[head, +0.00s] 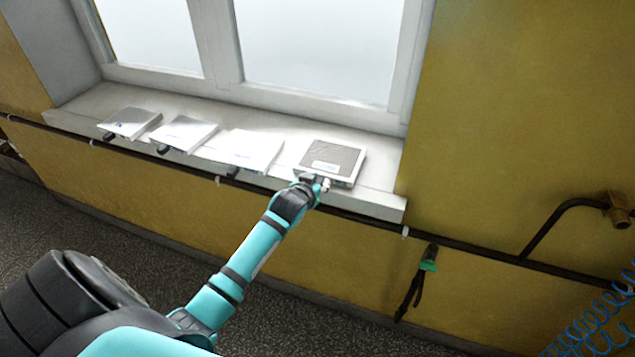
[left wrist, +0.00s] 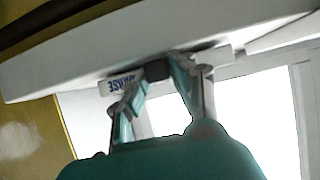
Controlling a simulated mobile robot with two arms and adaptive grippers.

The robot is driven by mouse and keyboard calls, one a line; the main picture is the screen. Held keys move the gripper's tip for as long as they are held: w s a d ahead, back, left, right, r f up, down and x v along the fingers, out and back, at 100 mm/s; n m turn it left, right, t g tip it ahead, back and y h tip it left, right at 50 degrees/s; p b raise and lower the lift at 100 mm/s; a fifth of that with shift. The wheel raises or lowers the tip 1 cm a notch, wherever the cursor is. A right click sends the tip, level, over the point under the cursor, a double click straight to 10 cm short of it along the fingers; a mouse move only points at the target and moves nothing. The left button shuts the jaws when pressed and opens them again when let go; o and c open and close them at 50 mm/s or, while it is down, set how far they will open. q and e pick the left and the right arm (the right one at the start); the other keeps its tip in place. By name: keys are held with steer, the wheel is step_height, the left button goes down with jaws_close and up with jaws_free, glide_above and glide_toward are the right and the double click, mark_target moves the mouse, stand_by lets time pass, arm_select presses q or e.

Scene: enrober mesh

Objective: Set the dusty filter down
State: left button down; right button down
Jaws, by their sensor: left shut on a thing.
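The dusty filter (head: 332,158) is a flat square with a grey face, a white frame and a pale label. It is at the right end of the white window sill (head: 380,200) in the head view. My left gripper (head: 318,184) is at its near edge, shut on it. In the left wrist view, the fingers (left wrist: 157,72) close on a dark tab at the filter's white edge (left wrist: 118,84), which carries blue lettering. The filter appears to lie on or just over the sill; I cannot tell whether it touches. My right gripper is out of view.
Three white filters with dark tabs lie to the left on the sill: the nearest (head: 250,148), the middle one (head: 184,132) and the far one (head: 130,122). A dark pipe (head: 470,251) runs below the sill. Green-handled pliers (head: 429,262) hang on the yellow wall.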

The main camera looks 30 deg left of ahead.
arm_select(q)
steer(key=c, duration=1.1)
jaws_free()
steer(key=shift+s+d+f, duration=0.1)
steer(key=shift+f, duration=0.25)
steer(key=shift+r, duration=0.1)
steer(key=shift+r, duration=0.5)
steer(key=shift+s+r, duration=0.15)
steer(key=shift+r, duration=0.15)
steer(key=v, duration=1.1)
steer(key=shift+s+r, duration=0.15)
steer(key=shift+s, duration=0.05)
